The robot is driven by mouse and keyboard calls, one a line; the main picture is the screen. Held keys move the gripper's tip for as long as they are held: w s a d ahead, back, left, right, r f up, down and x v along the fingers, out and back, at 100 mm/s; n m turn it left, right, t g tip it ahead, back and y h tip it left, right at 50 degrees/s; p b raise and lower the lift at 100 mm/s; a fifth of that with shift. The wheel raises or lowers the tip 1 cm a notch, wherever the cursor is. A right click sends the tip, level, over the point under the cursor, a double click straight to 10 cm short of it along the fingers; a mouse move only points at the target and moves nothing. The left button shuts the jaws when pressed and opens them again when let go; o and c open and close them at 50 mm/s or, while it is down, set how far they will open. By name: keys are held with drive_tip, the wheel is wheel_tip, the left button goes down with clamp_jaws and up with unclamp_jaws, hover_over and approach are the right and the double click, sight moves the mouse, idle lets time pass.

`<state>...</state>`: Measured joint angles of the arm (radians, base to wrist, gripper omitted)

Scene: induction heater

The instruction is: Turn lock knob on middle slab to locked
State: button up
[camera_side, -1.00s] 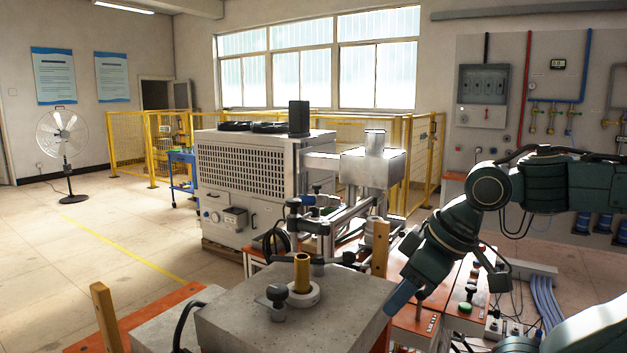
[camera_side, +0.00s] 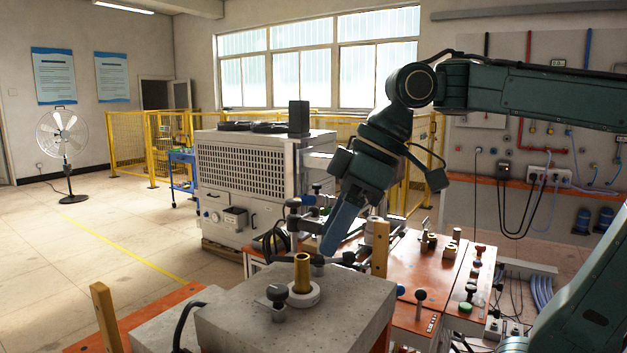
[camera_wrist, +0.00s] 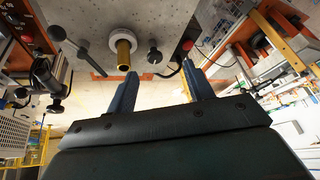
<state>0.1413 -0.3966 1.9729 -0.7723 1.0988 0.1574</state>
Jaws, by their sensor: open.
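The grey slab (camera_side: 340,303) stands in the foreground of the side view, with a brass post (camera_side: 302,272) in a white ring on its top. A black lock knob (camera_side: 278,297) on a short metal stem stands just left of the post. In the wrist view the slab (camera_wrist: 150,18) is at the top, with the brass post (camera_wrist: 123,52) and a black knob (camera_wrist: 154,56) to its right. My gripper (camera_wrist: 157,90) is open and empty, its two blue fingers apart and short of the knob. In the side view my gripper (camera_side: 330,245) hangs above and behind the slab.
A wooden post (camera_side: 379,249) rises behind the slab's right side, and another (camera_side: 106,318) stands at left. An orange bench (camera_side: 425,262) with knobs and a green button (camera_side: 465,307) lies to the right. Clamps and rods (camera_side: 310,220) crowd the area behind the slab.

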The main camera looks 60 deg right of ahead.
sight(278, 288)
drive_tip(key=shift+w+d+r+n+g, duration=0.2)
drive_tip(key=shift+w+r+n, duration=0.35)
drive_tip(key=shift+r+n, duration=0.1)
drive_tip(key=shift+w+d+r+n+g, duration=0.2)
drive_tip(key=shift+w+r+n, duration=0.35)
drive_tip(key=shift+w+r, duration=0.1)
drive_tip(key=shift+w+d+r+n+g, duration=0.2)
drive_tip(key=shift+w+r+n, duration=0.3)
drive_tip(key=shift+r+n, duration=0.15)
drive_tip(key=shift+a+f, duration=0.15)
drive_tip(key=shift+f, duration=0.1)
drive_tip(key=shift+x, duration=6.65)
drive_tip(key=c, duration=1)
